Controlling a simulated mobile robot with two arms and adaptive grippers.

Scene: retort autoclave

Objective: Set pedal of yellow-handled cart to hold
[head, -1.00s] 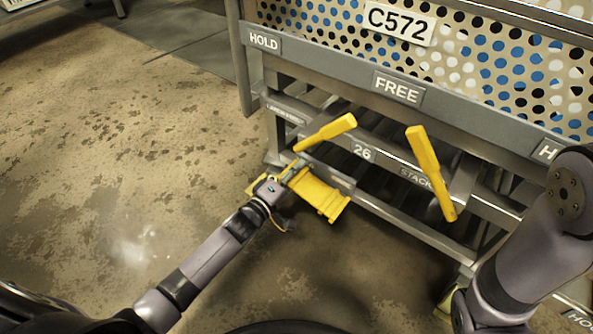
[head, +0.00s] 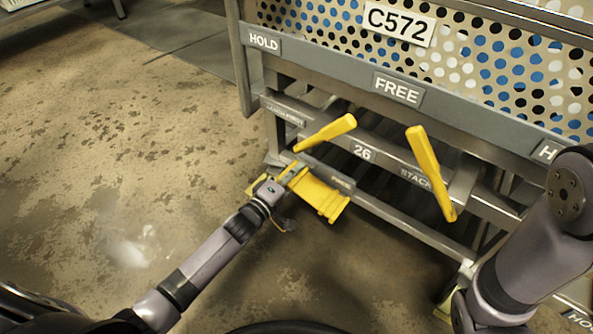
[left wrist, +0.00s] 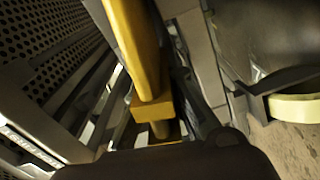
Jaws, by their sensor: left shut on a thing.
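The cart (head: 345,70) carries the plate C572 and has two slanted yellow handles, a left one (head: 325,132) and a right one (head: 432,172). A wide yellow pedal (head: 320,194) sits low at the cart's lower left, below the left handle. My left gripper (head: 291,173) is at the pedal's left end and is shut on a yellow part there. The exact contact is too small to see. In the left wrist view a yellow bar (left wrist: 137,45) runs down to a yellow block; my dark gripper body covers the bottom. My right gripper is not visible.
The cart's rail bears the labels HOLD (head: 263,42) and FREE (head: 397,89), with another label cut off by my right arm. The concrete floor (head: 130,150) left of the cart is clear. My right arm stands close to the cart's right side.

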